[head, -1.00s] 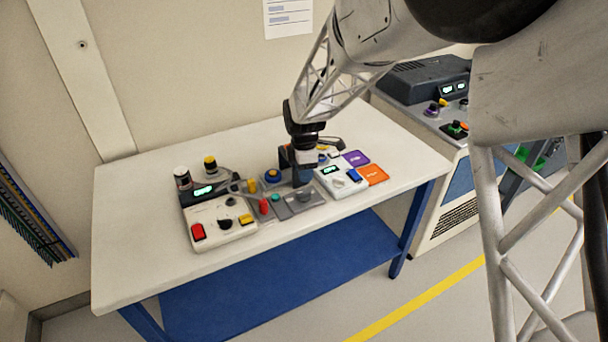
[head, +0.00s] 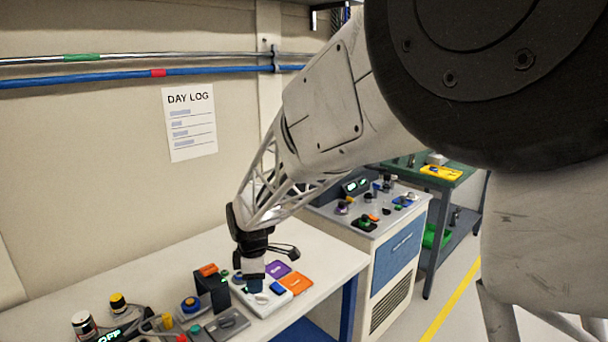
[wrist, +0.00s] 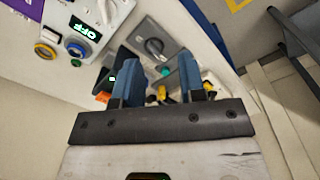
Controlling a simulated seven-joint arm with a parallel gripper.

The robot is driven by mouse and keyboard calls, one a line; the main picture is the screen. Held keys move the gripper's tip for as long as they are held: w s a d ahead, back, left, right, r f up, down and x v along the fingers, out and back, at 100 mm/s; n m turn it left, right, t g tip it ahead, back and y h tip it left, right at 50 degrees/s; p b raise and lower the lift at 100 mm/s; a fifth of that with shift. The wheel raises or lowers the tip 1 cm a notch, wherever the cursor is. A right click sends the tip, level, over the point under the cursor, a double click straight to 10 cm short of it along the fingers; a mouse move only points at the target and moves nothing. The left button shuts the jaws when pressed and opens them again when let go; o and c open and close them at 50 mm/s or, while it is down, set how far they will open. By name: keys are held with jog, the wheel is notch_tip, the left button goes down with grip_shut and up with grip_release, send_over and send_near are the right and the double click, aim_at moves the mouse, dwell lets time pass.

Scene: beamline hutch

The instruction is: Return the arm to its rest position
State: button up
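My arm reaches down from the upper right in the head view. My gripper (head: 254,286) points down just above or at the white control box (head: 272,304) on the white table (head: 190,262). In the wrist view the two blue fingers of my gripper (wrist: 159,72) stand apart, with nothing held between them. A teal button (wrist: 164,71) and a grey box with a dark knob (wrist: 152,45) show beyond the fingers. Whether the fingertips touch anything cannot be told.
A black upright box with an orange top (head: 212,290) stands close left of my gripper. Purple (head: 278,268) and orange (head: 296,284) pads lie to its right. A grey cabinet with controls (head: 388,262) and a green-topped bench (head: 445,178) stand farther right. The table's back left is clear.

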jog(key=s+d+r+m, duration=0.6)
jog(key=d+r, duration=0.1)
jog(key=d, duration=0.5)
jog(key=s+d+r+m+t, duration=0.1)
jog(key=s+d+r+m, duration=0.1)
jog(key=s+d+m, duration=0.5)
jog(key=s+d+r+m+t, duration=0.1)
jog(key=s+d+r+m, duration=0.2)
jog(key=s+d+m, duration=0.4)
jog(key=s+d, duration=0.5)
jog(key=s, duration=0.6)
jog(key=shift+s, duration=0.15)
